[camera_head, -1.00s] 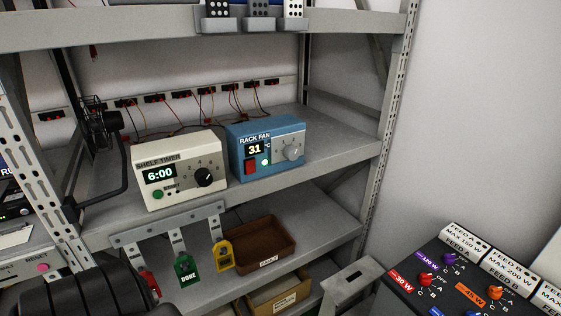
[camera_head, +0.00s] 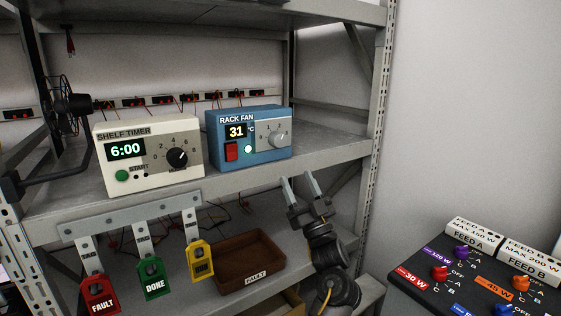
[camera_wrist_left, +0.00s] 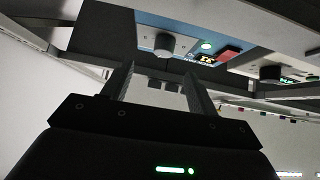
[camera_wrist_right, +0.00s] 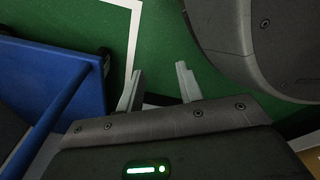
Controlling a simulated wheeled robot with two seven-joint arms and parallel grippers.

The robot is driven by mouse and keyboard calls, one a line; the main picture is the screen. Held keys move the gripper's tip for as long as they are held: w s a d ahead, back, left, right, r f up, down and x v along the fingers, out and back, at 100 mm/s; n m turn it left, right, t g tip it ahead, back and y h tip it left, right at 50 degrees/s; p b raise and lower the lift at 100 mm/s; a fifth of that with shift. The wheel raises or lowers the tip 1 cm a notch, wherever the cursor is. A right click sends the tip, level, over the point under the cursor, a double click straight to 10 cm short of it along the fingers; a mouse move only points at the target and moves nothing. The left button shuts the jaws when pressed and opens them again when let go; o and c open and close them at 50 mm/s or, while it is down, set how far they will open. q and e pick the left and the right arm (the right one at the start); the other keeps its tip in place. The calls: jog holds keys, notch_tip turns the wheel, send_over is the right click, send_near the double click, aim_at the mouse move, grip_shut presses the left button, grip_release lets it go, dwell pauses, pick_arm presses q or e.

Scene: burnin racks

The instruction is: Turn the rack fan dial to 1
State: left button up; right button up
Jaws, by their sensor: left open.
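The blue rack fan box (camera_head: 225,168) sits on the middle shelf, its display reading 31 °C. Its grey dial (camera_head: 278,139) is on the right of its face, with numbers around it; the dial's pointer is too small to read. My left gripper (camera_head: 298,178) is open and empty, below and slightly right of the dial, in front of the shelf edge. In the left wrist view the dial (camera_wrist_left: 165,45) appears upside down beyond the open fingers (camera_wrist_left: 158,75), apart from them. My right gripper (camera_wrist_right: 160,72) is open and empty above the green floor.
The cream shelf timer (camera_head: 150,185), reading 6:00, stands left of the fan box. The shelf's front edge (camera_head: 330,158) lies just behind my left fingers. Tags hang below left, beside a brown tray (camera_head: 238,262). A dark panel of knobs (camera_head: 425,255) is at lower right.

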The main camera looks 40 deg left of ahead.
aim_at(280, 145)
pick_arm(q)
jog(key=shift+n+g, duration=0.4)
jog(key=shift+g, duration=0.1)
jog(key=p+x, duration=0.1)
jog(key=x, duration=0.6)
jog(key=p+x, duration=0.1)
jog(key=x, duration=0.3)
jog(key=shift+s+r+p, duration=0.3)
jog(key=shift+s+r, duration=0.05)
pick_arm(e)
jog(key=s+d+f, duration=0.2)
jog(key=s+d, duration=0.1)
jog(key=s, duration=0.4)
jog(key=shift+d+g, duration=0.3)
jog(key=shift+d, duration=0.1)
